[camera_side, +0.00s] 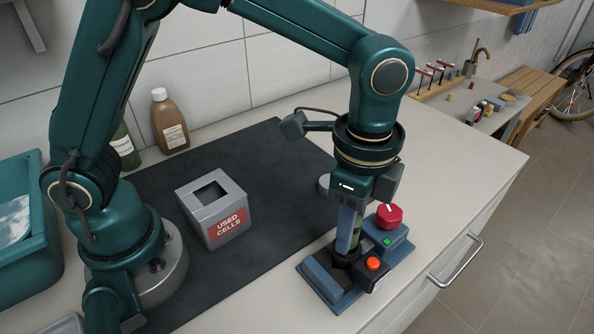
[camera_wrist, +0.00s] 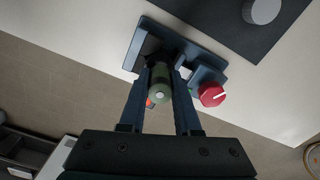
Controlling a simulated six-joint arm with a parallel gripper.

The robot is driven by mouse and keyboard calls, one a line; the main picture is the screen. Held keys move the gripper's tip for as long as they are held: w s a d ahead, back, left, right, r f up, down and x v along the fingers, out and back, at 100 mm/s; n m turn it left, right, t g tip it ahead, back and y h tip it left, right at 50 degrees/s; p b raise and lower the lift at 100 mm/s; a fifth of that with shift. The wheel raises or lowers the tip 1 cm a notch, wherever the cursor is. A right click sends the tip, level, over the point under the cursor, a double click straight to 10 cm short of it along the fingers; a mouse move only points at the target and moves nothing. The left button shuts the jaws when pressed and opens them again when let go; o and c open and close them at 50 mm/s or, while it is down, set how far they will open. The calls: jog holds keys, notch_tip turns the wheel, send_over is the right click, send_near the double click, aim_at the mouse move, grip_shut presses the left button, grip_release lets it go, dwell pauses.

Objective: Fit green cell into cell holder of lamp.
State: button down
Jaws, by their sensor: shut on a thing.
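The green cell (camera_wrist: 160,80) is upright between the two fingers of my gripper (camera_wrist: 161,98), which is shut on it. In the side view a strip of the cell (camera_side: 357,229) shows beside the fingers of my gripper (camera_side: 351,232). The fingers point down over the black cell holder (camera_side: 343,256) on the lamp's blue base (camera_side: 318,285). The cell's lower end is hidden by the fingers and the holder, so I cannot tell how deep it sits. The lamp has a red knob (camera_side: 389,216), an orange button (camera_side: 373,264) and a small green light (camera_side: 387,242).
A grey box labelled used cells (camera_side: 213,210) stands on the dark mat (camera_side: 160,185) left of the lamp. A grey round piece (camera_wrist: 262,10) lies behind the lamp. Bottles (camera_side: 169,124) and a teal bin (camera_side: 25,240) are farther left. The counter's front edge is close to the lamp.

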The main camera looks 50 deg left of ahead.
jog(key=shift+f, duration=0.5)
jog(key=shift+r, duration=0.2)
jog(key=shift+r, duration=0.3)
jog(key=shift+s+d, duration=0.1)
dwell(0.6)
jog(key=shift+f, duration=0.45)
dwell(0.8)
jog(key=shift+r, duration=0.15)
jog(key=shift+r, duration=0.3)
